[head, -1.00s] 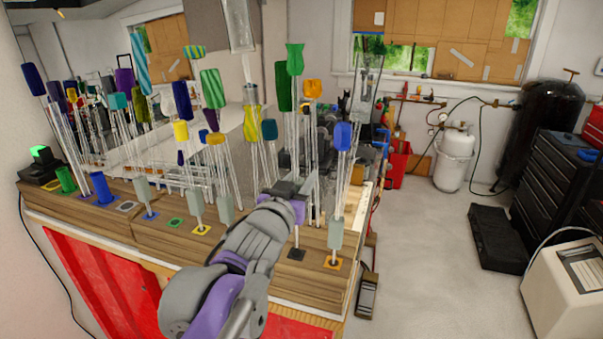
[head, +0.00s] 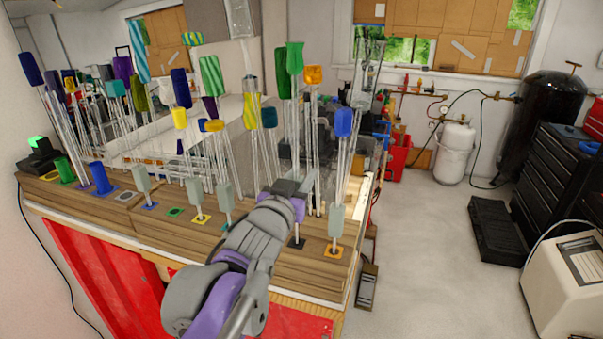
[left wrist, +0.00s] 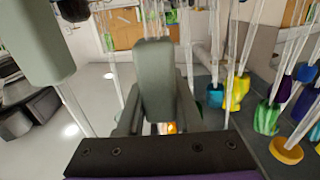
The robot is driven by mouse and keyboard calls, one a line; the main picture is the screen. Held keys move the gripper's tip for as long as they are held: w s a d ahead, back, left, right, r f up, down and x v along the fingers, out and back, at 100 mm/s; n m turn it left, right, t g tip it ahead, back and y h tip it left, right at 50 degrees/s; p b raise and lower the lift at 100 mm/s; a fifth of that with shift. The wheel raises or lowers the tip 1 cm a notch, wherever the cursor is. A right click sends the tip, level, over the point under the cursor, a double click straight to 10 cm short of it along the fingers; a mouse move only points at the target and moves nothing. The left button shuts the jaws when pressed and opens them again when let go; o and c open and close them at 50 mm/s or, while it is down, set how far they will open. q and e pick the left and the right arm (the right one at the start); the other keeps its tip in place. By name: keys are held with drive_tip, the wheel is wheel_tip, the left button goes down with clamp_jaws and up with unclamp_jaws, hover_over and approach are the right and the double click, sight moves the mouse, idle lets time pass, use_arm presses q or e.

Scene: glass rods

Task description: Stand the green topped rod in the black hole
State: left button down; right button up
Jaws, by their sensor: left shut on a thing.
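The green topped rod (head: 295,58) stands roughly upright above the front right of the wooden bench. My left gripper (head: 299,186) is shut on its pale grey sleeve (left wrist: 155,75), which shows between the fingers in the left wrist view. The clear shaft runs down from the gripper to the black-edged hole (head: 297,243). Its lower end appears at the hole; how deep it sits I cannot tell. My right gripper is not in view.
A blue topped rod (head: 343,122) with a grey sleeve stands in the orange-edged hole (head: 333,252) close to the right. Several tall rods crowd behind and left. A green-edged hole (head: 175,212) is empty. Floor to the right is open.

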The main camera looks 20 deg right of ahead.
use_arm(q)
drive_tip(key=shift+s+f+b, duration=0.1)
drive_tip(key=shift+f+b, duration=0.95)
drive_tip(key=shift+f, duration=1.05)
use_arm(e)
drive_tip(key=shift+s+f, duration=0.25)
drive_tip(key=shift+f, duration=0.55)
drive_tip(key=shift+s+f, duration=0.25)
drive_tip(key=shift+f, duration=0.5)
use_arm(q)
drive_tip(key=shift+f, duration=0.3)
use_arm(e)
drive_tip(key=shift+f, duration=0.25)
use_arm(q)
drive_tip(key=shift+c, duration=2.4)
unclamp_jaws()
drive_tip(key=shift+a, duration=0.1)
